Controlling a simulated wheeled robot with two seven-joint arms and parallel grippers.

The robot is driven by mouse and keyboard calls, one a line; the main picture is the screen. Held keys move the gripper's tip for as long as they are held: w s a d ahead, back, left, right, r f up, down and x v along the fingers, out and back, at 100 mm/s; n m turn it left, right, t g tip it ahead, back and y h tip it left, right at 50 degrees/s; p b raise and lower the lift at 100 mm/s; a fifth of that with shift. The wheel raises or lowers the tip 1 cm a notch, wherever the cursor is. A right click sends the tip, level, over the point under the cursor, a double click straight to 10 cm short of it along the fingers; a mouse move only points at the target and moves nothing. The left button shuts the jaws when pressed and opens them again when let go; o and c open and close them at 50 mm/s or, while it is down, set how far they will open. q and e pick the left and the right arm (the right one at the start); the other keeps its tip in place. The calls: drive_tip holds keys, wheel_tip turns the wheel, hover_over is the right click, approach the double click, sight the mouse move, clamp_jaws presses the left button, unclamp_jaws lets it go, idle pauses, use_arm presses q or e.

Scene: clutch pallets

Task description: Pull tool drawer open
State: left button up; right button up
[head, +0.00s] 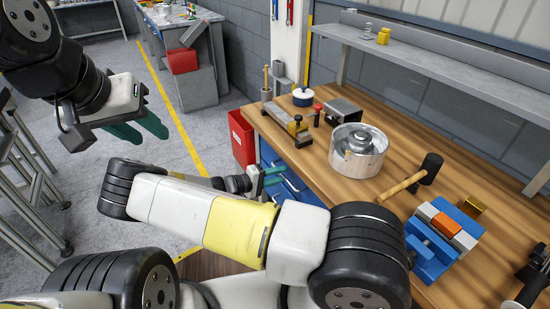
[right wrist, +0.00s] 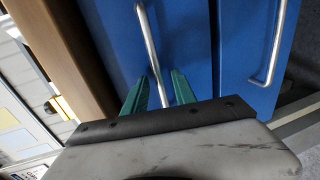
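Blue drawers (head: 305,190) sit under the wooden workbench, partly hidden behind my right arm. In the right wrist view, one blue drawer front (right wrist: 188,40) fills the middle and has a long silver bar handle (right wrist: 149,45). My right gripper (right wrist: 162,84) is open, with one green finger on each side of this handle's near end. I cannot tell whether either finger touches it. In the head view, the right gripper (head: 272,176) is beside the drawers. My left gripper (head: 152,138) is open and empty, raised over the floor at upper left.
A second blue front with a silver handle (right wrist: 277,50) is to the right. A red bin (head: 242,138) stands beside the bench. The bench top (head: 318,168) holds a metal clutch housing (head: 358,152), a mallet (head: 415,180) and a blue vise (head: 430,252).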

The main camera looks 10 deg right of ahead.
drive_tip(key=shift+w+d+f, duration=0.1)
drive_tip(key=shift+w+d, duration=0.1)
drive_tip(key=shift+d, duration=0.3)
drive_tip(key=shift+c, duration=0.2)
clamp_jaws()
idle(1.0)
